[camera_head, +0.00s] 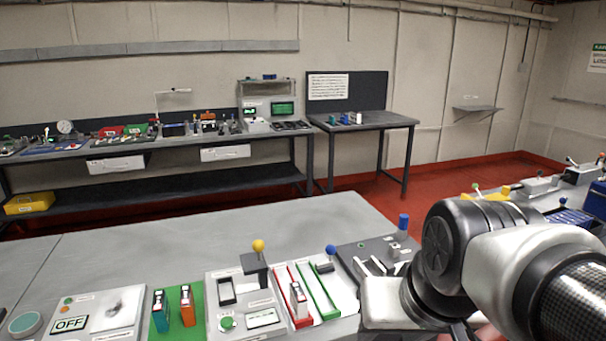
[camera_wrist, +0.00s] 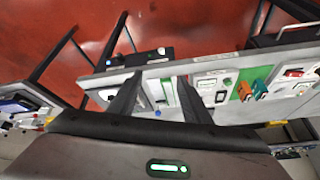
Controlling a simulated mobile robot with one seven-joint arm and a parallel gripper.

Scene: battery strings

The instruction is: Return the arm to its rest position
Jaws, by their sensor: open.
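My arm reaches in from the right edge of the head view, bent low over the right front of the near bench (camera_head: 335,215). My gripper is not clearly visible there. In the wrist view, my gripper (camera_wrist: 161,82) shows two dark fingers spread apart with nothing between them. Beyond the fingers lies the bench edge (camera_wrist: 160,72) with its panels, seen tilted and from above. The fingers look apart from the bench items, but the exact gap cannot be told.
The bench holds an OFF panel (camera_head: 92,316), a green battery panel (camera_head: 188,318), a yellow-knobbed lever (camera_head: 258,247), a red-and-green-railed tray (camera_head: 312,290) and a blue-knobbed lever (camera_head: 330,251). More fixtures (camera_head: 540,186) stand at right. The bench's back half is clear. Red floor (camera_head: 445,180) lies behind.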

